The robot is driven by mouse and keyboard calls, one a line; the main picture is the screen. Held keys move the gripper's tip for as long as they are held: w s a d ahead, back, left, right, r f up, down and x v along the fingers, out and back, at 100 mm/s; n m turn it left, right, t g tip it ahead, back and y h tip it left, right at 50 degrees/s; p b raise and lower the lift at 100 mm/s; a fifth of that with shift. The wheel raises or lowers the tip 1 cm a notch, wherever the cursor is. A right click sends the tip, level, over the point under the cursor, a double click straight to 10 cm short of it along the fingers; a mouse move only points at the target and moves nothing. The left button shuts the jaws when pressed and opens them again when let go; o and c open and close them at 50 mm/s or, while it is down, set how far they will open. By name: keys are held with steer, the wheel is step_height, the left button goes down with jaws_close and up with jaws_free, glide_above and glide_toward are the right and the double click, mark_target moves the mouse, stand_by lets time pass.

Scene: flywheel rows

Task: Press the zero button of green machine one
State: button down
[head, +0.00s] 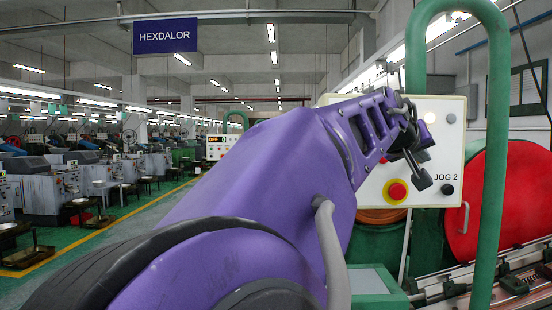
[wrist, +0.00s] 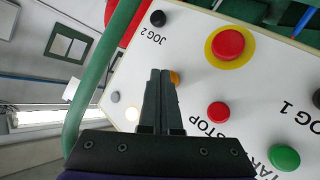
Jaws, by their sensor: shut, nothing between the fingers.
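The white control panel (head: 440,107) is on a green machine (head: 497,100) at the right of the head view. It fills much of the wrist view (wrist: 195,45), rotated. My gripper (head: 419,170) is in front of the panel. In the wrist view its shut, empty fingers (wrist: 160,73) partly cover an orange button (wrist: 175,77); I cannot tell whether they touch it. A red button (wrist: 218,112) is beside the word STOP, and a green one (wrist: 285,158) is near START. A black button (wrist: 157,18) is by JOG 2. I see no readable zero label.
A red emergency knob on yellow (wrist: 228,43) is close by on the panel. A green tube (head: 415,50) arches around the panel. A red round cover (head: 510,200) is at right. Rows of grey machines (head: 45,185) stand at left beside a green floor aisle.

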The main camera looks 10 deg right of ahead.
steer(key=shift+s+a, duration=0.1)
steer(key=shift+s, duration=0.35)
steer(key=s+b, duration=0.1)
steer(key=s, duration=0.1)
steer(key=s+a+b, duration=0.1)
steer(key=s, duration=0.2)
steer(key=shift+a+b, duration=0.1)
steer(key=shift+b, duration=0.3)
steer(key=shift+w, duration=0.2)
